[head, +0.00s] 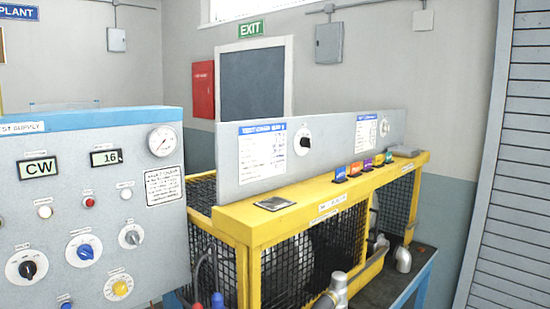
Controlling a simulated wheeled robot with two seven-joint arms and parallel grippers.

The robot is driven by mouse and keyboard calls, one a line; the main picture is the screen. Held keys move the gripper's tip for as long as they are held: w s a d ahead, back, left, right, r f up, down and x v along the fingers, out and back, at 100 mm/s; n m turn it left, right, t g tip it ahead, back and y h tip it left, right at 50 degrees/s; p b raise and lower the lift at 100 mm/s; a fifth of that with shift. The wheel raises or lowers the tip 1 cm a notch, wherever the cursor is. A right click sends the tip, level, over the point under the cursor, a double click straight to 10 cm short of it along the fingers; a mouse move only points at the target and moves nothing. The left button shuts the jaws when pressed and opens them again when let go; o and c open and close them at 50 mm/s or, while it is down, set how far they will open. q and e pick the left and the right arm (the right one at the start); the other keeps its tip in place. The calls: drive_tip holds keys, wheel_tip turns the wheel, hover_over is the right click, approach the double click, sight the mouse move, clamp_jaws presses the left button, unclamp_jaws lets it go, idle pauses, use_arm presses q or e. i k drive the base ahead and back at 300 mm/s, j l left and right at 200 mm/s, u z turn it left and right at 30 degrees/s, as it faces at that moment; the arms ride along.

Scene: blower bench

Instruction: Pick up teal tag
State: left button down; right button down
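A row of several small coloured tags stands on the top of the yellow frame, toward its far right end. From the near end I see a blue tag (340,174), an orange tag (355,169) and a purple tag (367,165). Neither of my grippers is in view.
The yellow frame (290,222) has black mesh sides. A grey sloped panel (225,165) with dials rises behind the tags. A control console (60,200) stands at the left. A dark plate (274,204) lies on the frame's near end.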

sight(387, 160)
drive_tip(key=i+l, duration=0.1)
drive_tip(key=l, duration=1.25)
drive_tip(key=i+l, duration=0.15)
drive_tip(key=l, duration=1.15)
drive_tip(key=i, duration=0.05)
